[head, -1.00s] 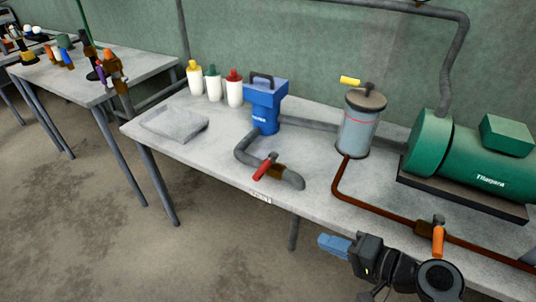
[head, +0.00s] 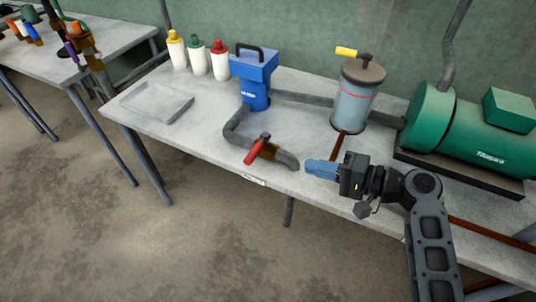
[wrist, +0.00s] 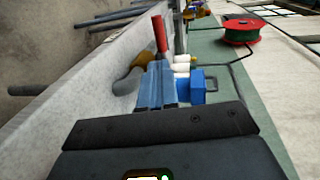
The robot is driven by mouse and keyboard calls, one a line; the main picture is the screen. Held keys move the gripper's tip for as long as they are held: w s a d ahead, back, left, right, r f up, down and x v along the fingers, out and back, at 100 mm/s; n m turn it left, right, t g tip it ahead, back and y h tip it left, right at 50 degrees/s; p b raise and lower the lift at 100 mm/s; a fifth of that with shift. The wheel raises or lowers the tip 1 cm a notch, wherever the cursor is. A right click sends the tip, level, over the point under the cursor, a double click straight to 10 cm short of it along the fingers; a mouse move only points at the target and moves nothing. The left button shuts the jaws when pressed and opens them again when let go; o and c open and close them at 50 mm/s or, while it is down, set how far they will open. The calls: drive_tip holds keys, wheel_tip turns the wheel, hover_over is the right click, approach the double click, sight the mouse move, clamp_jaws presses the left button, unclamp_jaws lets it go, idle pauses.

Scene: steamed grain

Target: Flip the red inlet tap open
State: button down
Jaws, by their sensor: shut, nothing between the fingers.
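The red inlet tap (head: 254,152) is a red lever on a brass-brown valve in the grey pipe (head: 286,161) near the table's front edge. That pipe curves back to the blue unit (head: 254,92). The red lever also shows upright in the wrist view (wrist: 160,34), beyond my fingers. My gripper (head: 308,167) has blue fingers, shut and empty, pointing left towards the valve. It is just right of the pipe's end, apart from the red lever. In the wrist view the fingers (wrist: 155,86) hide part of the pipe.
A grey cylinder with a yellow lever (head: 346,51) and a green pump (head: 455,125) stand behind my arm. Several capped bottles (head: 198,58) stand at the back left. A shallow grey tray (head: 157,103) lies at the left.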

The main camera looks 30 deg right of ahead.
sight(257, 149)
drive_tip(key=p+x, duration=0.1)
drive_tip(key=x, duration=1.1)
drive_tip(key=shift+w+a, duration=0.1)
drive_tip(key=shift+a, duration=0.05)
